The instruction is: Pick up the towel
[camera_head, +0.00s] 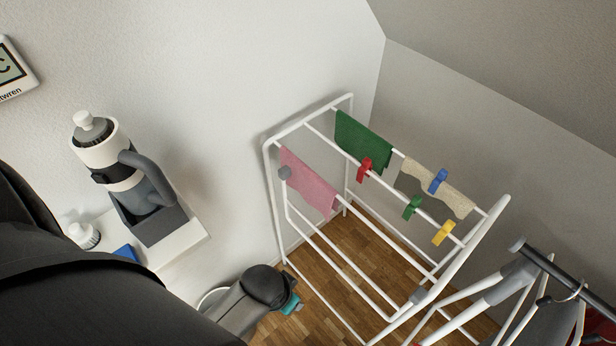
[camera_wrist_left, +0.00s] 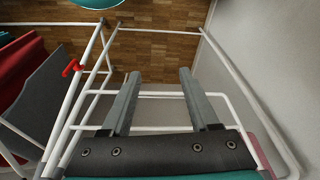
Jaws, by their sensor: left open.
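A pink towel (camera_head: 308,182) hangs over a bar near the left side of the white drying rack (camera_head: 310,115). A green towel (camera_head: 362,141) and a beige towel (camera_head: 432,187) hang on another bar farther right. Part of the pink towel shows at the lower right edge of the left wrist view (camera_wrist_left: 266,148). My left gripper (camera_wrist_left: 160,73) is open, with nothing between its fingers, and the rack's bars lie beyond it. Its fingers are not visible in the head view. My right gripper is in neither view.
Red (camera_head: 364,167), blue (camera_head: 437,181), green (camera_head: 411,207) and yellow (camera_head: 444,233) pegs sit on the rack. A white shelf (camera_head: 192,236) carries a grey-and-white appliance (camera_head: 125,170). A dark rail (camera_head: 565,277) stands at right. Wooden floor (camera_head: 332,236) shows below the rack.

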